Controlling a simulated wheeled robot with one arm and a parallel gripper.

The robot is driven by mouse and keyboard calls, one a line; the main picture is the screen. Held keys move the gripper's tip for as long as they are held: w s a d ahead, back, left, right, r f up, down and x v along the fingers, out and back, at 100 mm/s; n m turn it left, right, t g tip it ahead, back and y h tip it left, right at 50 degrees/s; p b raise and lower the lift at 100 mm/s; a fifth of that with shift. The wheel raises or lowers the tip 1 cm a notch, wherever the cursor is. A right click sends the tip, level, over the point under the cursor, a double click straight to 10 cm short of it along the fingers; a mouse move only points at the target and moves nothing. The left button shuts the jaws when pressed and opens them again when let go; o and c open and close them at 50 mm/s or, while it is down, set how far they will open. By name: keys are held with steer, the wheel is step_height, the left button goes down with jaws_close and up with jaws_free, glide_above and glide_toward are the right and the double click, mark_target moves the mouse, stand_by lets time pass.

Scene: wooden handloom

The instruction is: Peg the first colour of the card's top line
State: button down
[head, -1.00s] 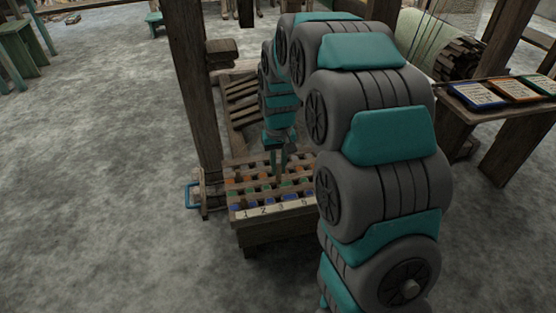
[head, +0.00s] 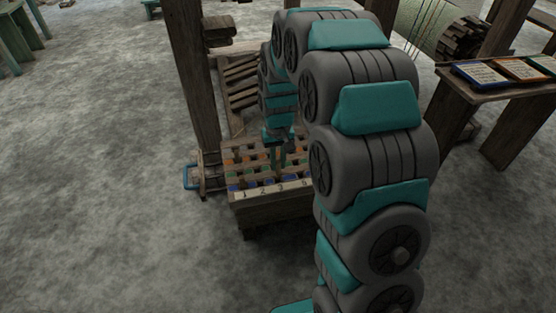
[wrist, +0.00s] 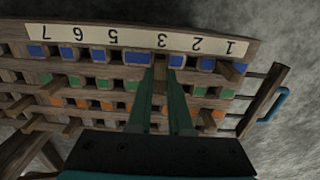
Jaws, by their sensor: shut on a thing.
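The peg board (head: 275,205) is a low wooden box with a pale number strip and rows of blue, green and orange squares with dark holes. It also shows upside down in the wrist view (wrist: 20,45). My gripper (head: 278,162) is over its front rows, near number 3. In the wrist view, my gripper's two green fingers (wrist: 162,75) are shut on a small brown peg (wrist: 160,70) by the blue row. The fingers partly hide the peg, and I cannot tell whether its tip is in a hole. Cards with blue (head: 482,74), orange (head: 522,68) and green edges lie at the right; their lines are unreadable.
The cards lie on a wooden bench (head: 470,95). A loom post (head: 193,80) stands behind the board's left side. A blue handle (head: 188,177) sticks out left of the board. Several brown pieces stand on the board. The floor in front is clear.

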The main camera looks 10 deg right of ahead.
mark_target(278, 173)
steer(key=shift+f+b, duration=0.35)
steer(key=shift+f, duration=1.6)
steer(key=c, duration=0.8)
jaws_free()
steer(key=shift+o, duration=0.2)
steer(key=shift+r+p, duration=0.3)
steer(key=shift+r, duration=3.65)
